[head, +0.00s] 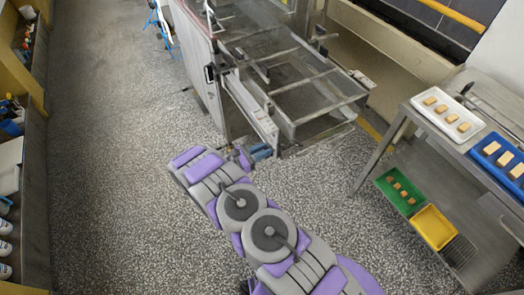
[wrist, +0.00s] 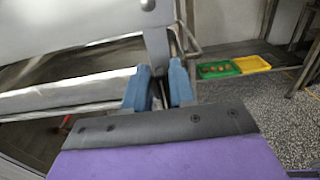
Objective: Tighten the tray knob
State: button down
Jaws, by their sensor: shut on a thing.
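My gripper (head: 258,153) is at the low front corner of the enrober's metal frame (head: 262,118) in the head view. In the wrist view the two blue fingers of my gripper (wrist: 159,86) are close together, shut on a narrow dark piece (wrist: 157,84) that looks like the tray knob. The fingers hide most of the knob, and its turn cannot be told. A steel plate (wrist: 155,45) hangs just above the fingers. In the head view the knob is hidden by the gripper and the frame.
The enrober's open mesh frame (head: 318,97) juts out over the floor. A steel table (head: 440,145) at right holds a white tray (head: 428,105) and a blue tray (head: 513,186) of biscuits. A green tray (head: 388,190) and a yellow tray (head: 447,240) are below. Speckled floor at left is clear.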

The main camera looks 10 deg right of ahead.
jog(key=shift+f, duration=0.1)
jog(key=m, duration=0.1)
jog(key=m+p, duration=0.1)
jog(key=s+m, duration=0.1)
jog(key=m, duration=0.1)
jog(key=shift+d+f+p, duration=0.2)
jog(key=shift+d+p, duration=0.05)
jog(key=shift+p, duration=0.15)
jog(key=m+b, duration=0.1)
jog(key=m, duration=0.3)
jog(key=s+f+m+b, duration=0.1)
jog(key=m+b, duration=0.1)
jog(key=m, duration=0.2)
jog(key=f+m+b, duration=0.1)
jog(key=m, duration=0.2)
jog(key=shift+s+d+m+b, duration=0.25)
jog(key=shift+s+m+b, duration=0.1)
jog(key=shift+m, duration=0.05)
dwell(0.5)
jog(key=shift+w+f+m, duration=0.1)
jog(key=shift+f+m, duration=0.05)
jog(key=shift+m, duration=1.05)
